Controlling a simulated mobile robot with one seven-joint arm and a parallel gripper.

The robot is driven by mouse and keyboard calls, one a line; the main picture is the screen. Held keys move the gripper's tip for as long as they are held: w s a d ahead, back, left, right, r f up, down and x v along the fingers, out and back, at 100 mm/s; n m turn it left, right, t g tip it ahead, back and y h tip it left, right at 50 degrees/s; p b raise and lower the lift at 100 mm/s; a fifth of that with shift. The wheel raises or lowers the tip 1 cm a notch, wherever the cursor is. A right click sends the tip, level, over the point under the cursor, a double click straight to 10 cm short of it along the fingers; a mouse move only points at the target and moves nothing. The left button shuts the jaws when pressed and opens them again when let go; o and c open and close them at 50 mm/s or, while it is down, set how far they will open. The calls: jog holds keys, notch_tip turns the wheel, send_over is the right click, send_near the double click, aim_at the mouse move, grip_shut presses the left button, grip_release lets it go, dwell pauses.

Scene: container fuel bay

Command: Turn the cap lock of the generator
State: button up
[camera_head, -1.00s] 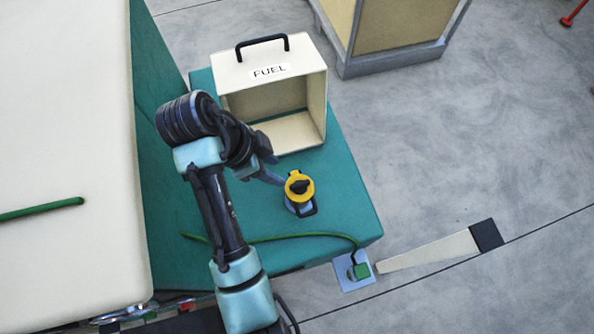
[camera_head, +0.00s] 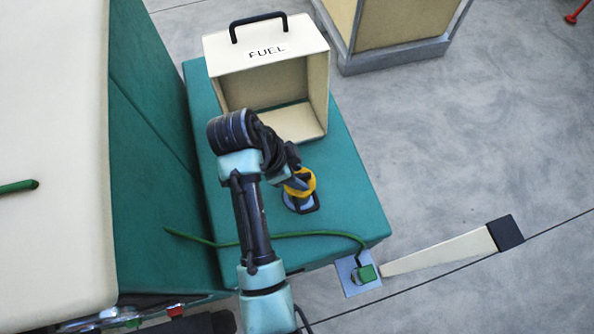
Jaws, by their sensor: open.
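The yellow cap (camera_head: 308,184) with a dark centre sits on a grey neck on the teal surface, right of my arm. My gripper (camera_head: 297,184) is at the cap's left side and overlaps it in the picture, hiding its left part and most of the dark lock piece. The jaws are open. I cannot tell whether the fingers touch the cap. A black loop (camera_head: 312,208) shows at the front of the neck.
A cream open box marked FUEL (camera_head: 267,53) with a black handle stands behind the cap. A green hose (camera_head: 310,235) runs in front to a green fitting (camera_head: 364,273) on a grey plate. A cream bar with a dark end (camera_head: 445,250) lies right.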

jog(key=shift+f, duration=0.1)
grip_shut()
